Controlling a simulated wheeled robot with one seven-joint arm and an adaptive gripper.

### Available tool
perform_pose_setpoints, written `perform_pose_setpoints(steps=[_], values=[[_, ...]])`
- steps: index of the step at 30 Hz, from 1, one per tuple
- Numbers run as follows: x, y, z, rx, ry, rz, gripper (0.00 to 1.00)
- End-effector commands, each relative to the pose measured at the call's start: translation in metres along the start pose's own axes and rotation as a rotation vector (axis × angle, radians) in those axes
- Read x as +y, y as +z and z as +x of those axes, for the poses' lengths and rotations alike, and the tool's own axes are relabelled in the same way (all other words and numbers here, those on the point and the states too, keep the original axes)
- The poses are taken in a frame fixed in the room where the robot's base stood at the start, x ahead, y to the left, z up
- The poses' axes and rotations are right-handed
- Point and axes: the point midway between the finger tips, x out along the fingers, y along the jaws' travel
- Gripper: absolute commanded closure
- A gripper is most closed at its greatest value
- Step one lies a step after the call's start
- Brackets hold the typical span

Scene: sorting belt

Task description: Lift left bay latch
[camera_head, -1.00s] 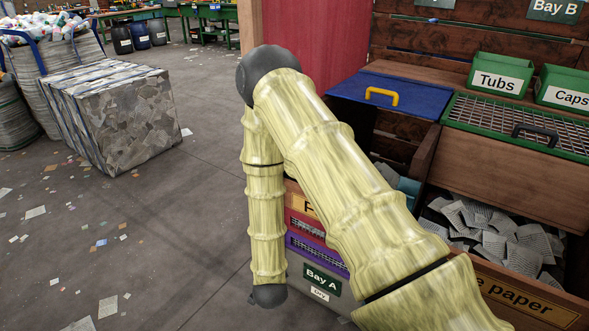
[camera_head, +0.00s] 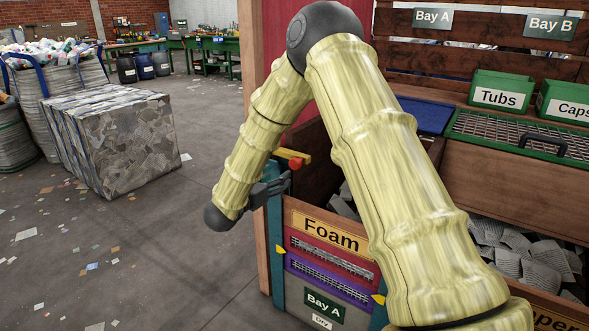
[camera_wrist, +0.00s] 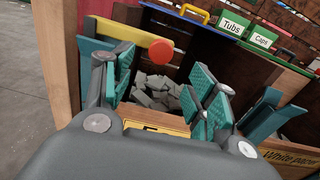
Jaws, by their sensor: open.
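The left bay latch is a yellow bar with a red knob (camera_head: 294,160) at the top left of the Foam bay front. In the wrist view the yellow bar (camera_wrist: 108,31) runs to the red knob (camera_wrist: 161,51). My gripper (camera_head: 281,184) is beside the latch, near the top of the teal post (camera_head: 275,245). In the wrist view the open gripper (camera_wrist: 165,82) has its teal-padded fingers spread. The knob shows beyond and between them, and nothing is held. Whether a finger touches the latch I cannot tell.
The Foam bay (camera_head: 330,231) has grey pieces (camera_wrist: 155,92) inside. A blue lid with a yellow handle (camera_wrist: 195,13) and a mesh lid (camera_head: 520,135) lie behind. Green Tubs (camera_head: 502,92) and Caps bins stand at right. Open floor lies left, with a paper bale (camera_head: 110,140).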

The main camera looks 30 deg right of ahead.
Motion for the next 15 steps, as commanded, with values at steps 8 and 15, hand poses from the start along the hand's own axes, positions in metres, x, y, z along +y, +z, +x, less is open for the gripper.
perform_pose_setpoints(steps=[8, 15], values=[[-0.002, 0.004, 0.022, -0.005, -0.015, 0.029, 0.42], [-0.001, 0.004, 0.061, -0.004, -0.012, 0.026, 0.42]])
